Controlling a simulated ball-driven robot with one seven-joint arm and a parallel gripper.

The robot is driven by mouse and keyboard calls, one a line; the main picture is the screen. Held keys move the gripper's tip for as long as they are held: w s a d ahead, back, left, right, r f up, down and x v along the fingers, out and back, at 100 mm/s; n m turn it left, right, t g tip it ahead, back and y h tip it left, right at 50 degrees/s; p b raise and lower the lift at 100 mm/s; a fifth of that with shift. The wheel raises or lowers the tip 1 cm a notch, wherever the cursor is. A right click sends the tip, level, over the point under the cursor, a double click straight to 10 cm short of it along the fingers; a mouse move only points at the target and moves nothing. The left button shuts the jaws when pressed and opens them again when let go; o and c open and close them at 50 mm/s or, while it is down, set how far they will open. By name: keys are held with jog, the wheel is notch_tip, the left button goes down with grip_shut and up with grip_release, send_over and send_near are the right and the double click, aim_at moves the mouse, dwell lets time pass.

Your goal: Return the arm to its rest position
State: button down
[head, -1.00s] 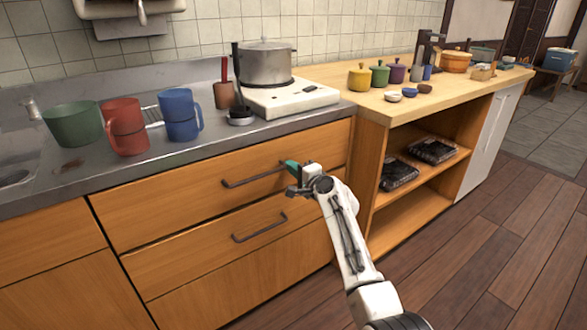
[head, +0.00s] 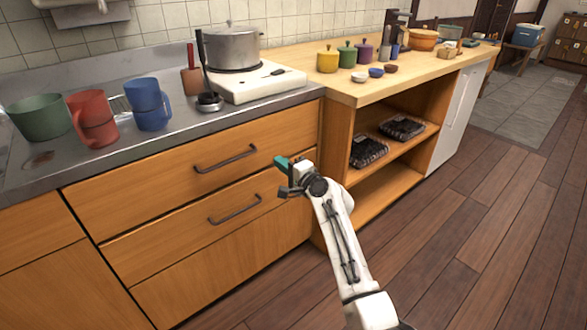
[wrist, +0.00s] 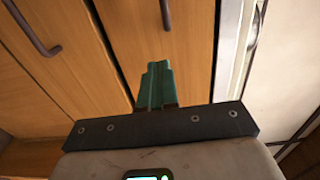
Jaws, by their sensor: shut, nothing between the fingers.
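My gripper (head: 283,163) is at the end of my white arm, low in the middle of the head view. Its green fingers are shut with nothing between them. In the wrist view the shut fingers (wrist: 157,84) point toward the wooden drawer fronts. In the head view the gripper appears just right of the upper drawer handle (head: 225,159) and the lower drawer handle (head: 235,209), apart from both. Both drawers look closed.
An open shelf (head: 385,190) stands to the right. The wooden floor (head: 480,220) at right is clear.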

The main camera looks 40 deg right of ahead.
jog(key=s+a+f+n+g+y, duration=0.2)
jog(key=s+a+f+n+g, duration=0.25)
jog(key=s+a+f, duration=0.35)
jog(key=s+a+f+n+g+y, duration=0.1)
jog(key=s+a+f+n+g, duration=0.3)
jog(key=s, duration=0.7)
jog(key=s+a+f+n+g+h, duration=0.2)
jog(key=s+f+n+g, duration=0.15)
jog(key=s, duration=1.05)
jog(key=s+a+f+n+g+h, duration=0.15)
jog(key=s+n+g, duration=0.35)
jog(key=s, duration=1)
notch_tip(320, 180, up, 21)
jog(key=p, duration=2.1)
jog(key=shift+s+f+n+p, duration=0.15)
jog(key=shift+n+p, duration=0.15)
jog(key=shift+p, duration=0.05)
jog(key=shift+a, duration=0.1)
